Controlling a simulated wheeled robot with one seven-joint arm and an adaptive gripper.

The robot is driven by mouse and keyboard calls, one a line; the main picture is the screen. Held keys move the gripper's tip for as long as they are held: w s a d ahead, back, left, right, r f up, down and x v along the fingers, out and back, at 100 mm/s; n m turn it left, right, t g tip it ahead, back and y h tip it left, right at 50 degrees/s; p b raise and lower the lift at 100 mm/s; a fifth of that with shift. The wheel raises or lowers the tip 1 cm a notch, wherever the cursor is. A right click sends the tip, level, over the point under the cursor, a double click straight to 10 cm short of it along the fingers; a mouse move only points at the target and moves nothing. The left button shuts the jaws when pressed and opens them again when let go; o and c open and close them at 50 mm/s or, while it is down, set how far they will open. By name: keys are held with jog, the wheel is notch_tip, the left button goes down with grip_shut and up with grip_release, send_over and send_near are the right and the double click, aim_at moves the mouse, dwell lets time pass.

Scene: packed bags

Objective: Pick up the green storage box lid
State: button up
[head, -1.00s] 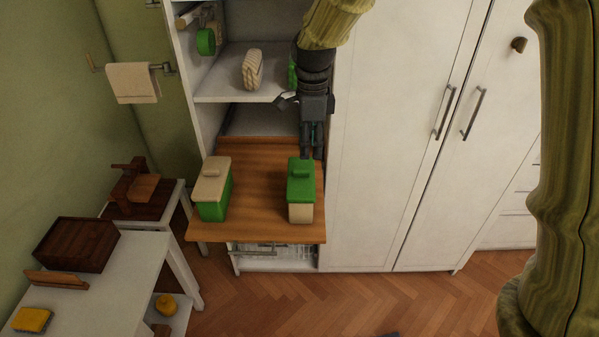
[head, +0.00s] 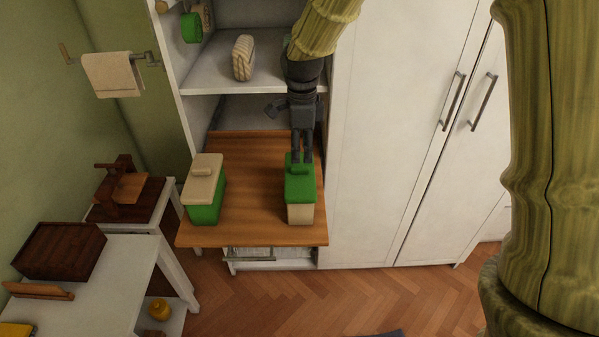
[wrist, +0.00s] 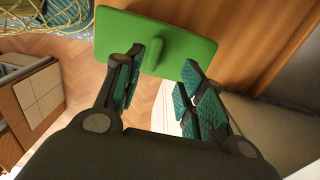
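The green storage box lid (head: 300,184) sits on a beige box body (head: 300,213) at the right side of the wooden pull-out board. In the wrist view the green lid (wrist: 160,60) has a raised bar handle (wrist: 168,54) in its middle. My gripper (head: 302,160) is at the lid's back part from above. In the wrist view my gripper (wrist: 162,75) is open, with its teal-padded fingers apart on either side of the handle. I cannot tell whether either finger touches the lid.
A second box, green with a beige lid (head: 203,178), stands on the left of the wooden board (head: 250,200). A shelf (head: 215,76) with a striped object (head: 243,58) is behind. White cabinet doors (head: 400,130) stand close on the right.

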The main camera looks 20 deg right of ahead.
aim_at(300, 167)
jog(key=shift+s+a+f, duration=0.1)
jog(key=shift+s+f, duration=0.05)
jog(key=shift+s+a+f+p, duration=0.15)
jog(key=shift+f+p, duration=0.25)
jog(key=shift+f, duration=0.8)
jog(key=shift+s+a+f+p, duration=0.1)
jog(key=shift+f+p, duration=0.25)
jog(key=shift+f, duration=0.85)
grip_shut()
